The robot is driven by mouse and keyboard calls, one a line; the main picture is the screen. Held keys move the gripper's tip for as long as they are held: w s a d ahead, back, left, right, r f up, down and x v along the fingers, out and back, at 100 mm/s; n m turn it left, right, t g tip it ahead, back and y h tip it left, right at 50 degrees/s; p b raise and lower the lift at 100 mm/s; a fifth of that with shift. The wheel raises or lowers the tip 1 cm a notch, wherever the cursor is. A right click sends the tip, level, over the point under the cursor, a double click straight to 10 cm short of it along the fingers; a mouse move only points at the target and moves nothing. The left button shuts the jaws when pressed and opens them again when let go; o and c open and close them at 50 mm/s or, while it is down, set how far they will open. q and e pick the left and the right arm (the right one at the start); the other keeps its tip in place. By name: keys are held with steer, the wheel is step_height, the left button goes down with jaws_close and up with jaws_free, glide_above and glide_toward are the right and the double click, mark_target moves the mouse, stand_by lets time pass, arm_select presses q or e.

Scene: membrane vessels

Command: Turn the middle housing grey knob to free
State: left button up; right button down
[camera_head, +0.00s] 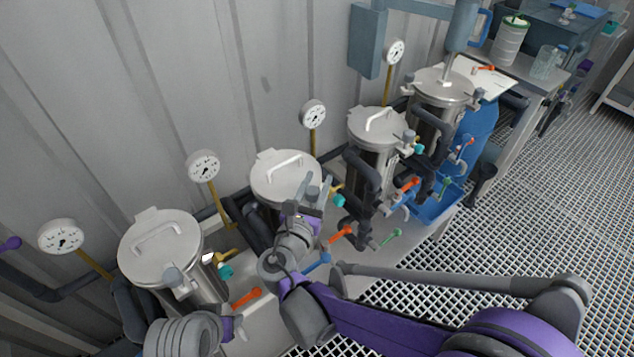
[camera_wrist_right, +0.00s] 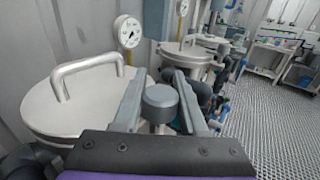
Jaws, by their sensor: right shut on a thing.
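A row of steel housings with lids stands along the wall. My right gripper (camera_head: 312,192) is at the front right of the lid of the second housing from the left (camera_head: 280,172). In the right wrist view, a round grey knob (camera_wrist_right: 160,102) sits between the two fingers of this gripper (camera_wrist_right: 160,84). The gripper is shut on the knob. The same housing's lid (camera_wrist_right: 75,100), with its bar handle, is left of the fingers. The head view hides most of the knob behind the gripper. My left gripper is not clearly visible.
Other housings stand at the left (camera_head: 160,242), and further right (camera_head: 376,128) and (camera_head: 441,86). Pressure gauges (camera_head: 313,114) rise behind them. The grated floor (camera_head: 540,200) at right is open.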

steer(key=shift+n+y, duration=0.3)
steer(key=shift+y, duration=0.1)
steer(key=n+y, duration=0.2)
steer(key=y, duration=0.1)
steer(key=t+y, duration=0.1)
steer(key=shift+a+n, duration=0.3)
steer(key=shift+n, duration=0.1)
steer(key=shift+a+n+y+p, duration=0.25)
steer(key=shift+n+y, duration=0.25)
steer(key=shift+y, duration=0.4)
steer(key=shift+a+n+y+p, duration=0.1)
steer(key=shift+n+y+p, duration=0.15)
steer(key=shift+n+y, duration=0.45)
steer(key=shift+a+y, duration=0.1)
steer(key=shift+y, duration=0.4)
steer(key=shift+c, duration=2.2)
jaws_free()
steer(key=shift+s, duration=0.1)
steer(key=s+d, duration=0.2)
steer(key=s, duration=0.8)
steer(key=shift+s, duration=0.25)
